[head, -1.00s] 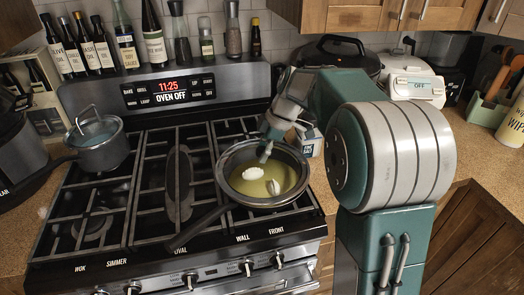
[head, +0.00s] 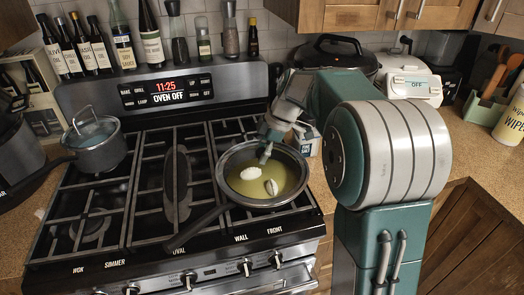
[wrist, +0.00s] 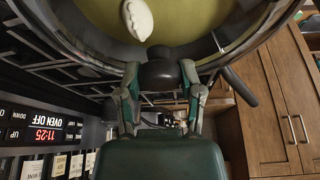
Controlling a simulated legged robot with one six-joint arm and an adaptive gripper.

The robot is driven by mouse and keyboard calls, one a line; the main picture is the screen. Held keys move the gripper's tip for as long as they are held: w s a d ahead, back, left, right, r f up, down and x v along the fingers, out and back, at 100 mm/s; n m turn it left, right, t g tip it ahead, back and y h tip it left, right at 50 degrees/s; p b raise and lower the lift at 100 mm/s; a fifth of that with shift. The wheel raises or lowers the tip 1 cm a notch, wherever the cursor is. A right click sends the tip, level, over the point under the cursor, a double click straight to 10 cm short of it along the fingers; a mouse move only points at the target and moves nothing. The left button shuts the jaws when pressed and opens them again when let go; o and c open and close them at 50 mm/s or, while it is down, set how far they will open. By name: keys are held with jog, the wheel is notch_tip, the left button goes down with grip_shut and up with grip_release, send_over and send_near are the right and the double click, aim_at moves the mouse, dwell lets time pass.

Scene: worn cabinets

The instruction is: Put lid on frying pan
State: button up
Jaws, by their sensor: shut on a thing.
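The frying pan (head: 197,228) sits on the right front part of the stove, its handle toward the front left. It holds yellow liquid with two pale pieces (head: 254,172) in it. My gripper (head: 266,148) is over the pan's back right part. In the wrist view my gripper (wrist: 160,82) is shut on a dark round knob (wrist: 160,66). The knob belongs to the clear lid (wrist: 222,57), through which the yellow liquid and a pale piece show. The lid lies over the pan; I cannot tell whether its rim fully touches the pan's rim.
A saucepan (head: 98,158) with a glass lid stands on the left back burner. Bottles (head: 150,40) line the shelf above the oven panel. A dark cooker (head: 335,58) and a white appliance (head: 410,85) stand on the right counter.

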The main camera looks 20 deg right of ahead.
jog(key=shift+f, duration=0.15)
jog(key=o, duration=1.2)
jog(key=v, duration=1.1)
jog(key=s+a+r+m+t+h, duration=0.1)
jog(key=s+a+r+m+h, duration=0.1)
jog(key=s+m, duration=0.35)
jog(key=s+f+m+t+h, duration=0.1)
jog(key=s+f+m, duration=0.1)
jog(key=s, duration=0.5)
jog(key=s+a+f+m+t, duration=0.1)
jog(key=s+f+m, duration=0.2)
jog(key=s+m, duration=0.2)
jog(key=s+a+f+m+t+h, duration=0.1)
jog(key=s+m, duration=0.3)
jog(key=s, duration=0.5)
jog(key=shift+a+f+t+h, duration=0.25)
jog(key=shift+f+t+h, duration=0.05)
jog(key=shift+f+t, duration=0.35)
